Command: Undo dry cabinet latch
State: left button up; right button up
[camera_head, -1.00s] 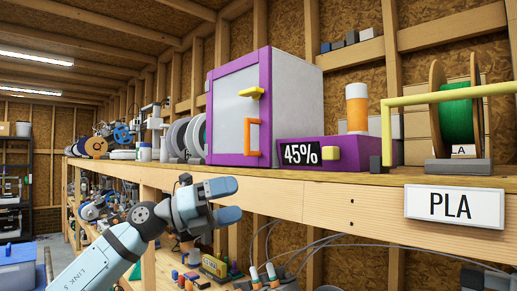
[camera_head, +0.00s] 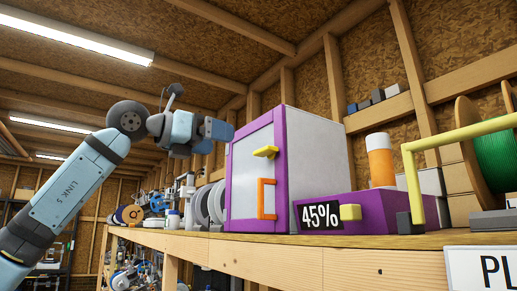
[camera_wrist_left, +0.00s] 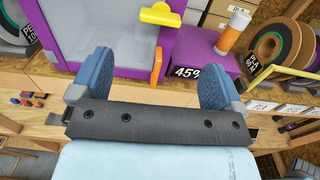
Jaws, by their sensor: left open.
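The dry cabinet (camera_head: 316,172) is a grey-white box with a purple-framed door, standing on the wooden shelf. A yellow latch (camera_head: 266,151) sits on the door near its right edge, above an orange handle (camera_head: 267,199). My left gripper (camera_head: 216,136) is open and empty, left of the latch in the head view and apart from it. In the left wrist view the open fingers (camera_wrist_left: 155,60) spread below the yellow latch (camera_wrist_left: 160,14), with the orange handle (camera_wrist_left: 157,66) showing between them. My right gripper is not in view.
A purple box with a 45% display (camera_head: 321,216) and a yellow knob stands right of the cabinet. A yellow bar (camera_head: 460,132) and a green spool (camera_head: 497,150) are further right. White spools (camera_head: 203,205) stand left of the cabinet along the shelf (camera_head: 250,252).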

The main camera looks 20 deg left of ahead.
aim_at(260, 149)
pick_arm(q)
jog(key=p+x, duration=0.2)
jog(key=x, duration=0.9)
jog(key=shift+d, duration=0.15)
jog(key=c, duration=0.9)
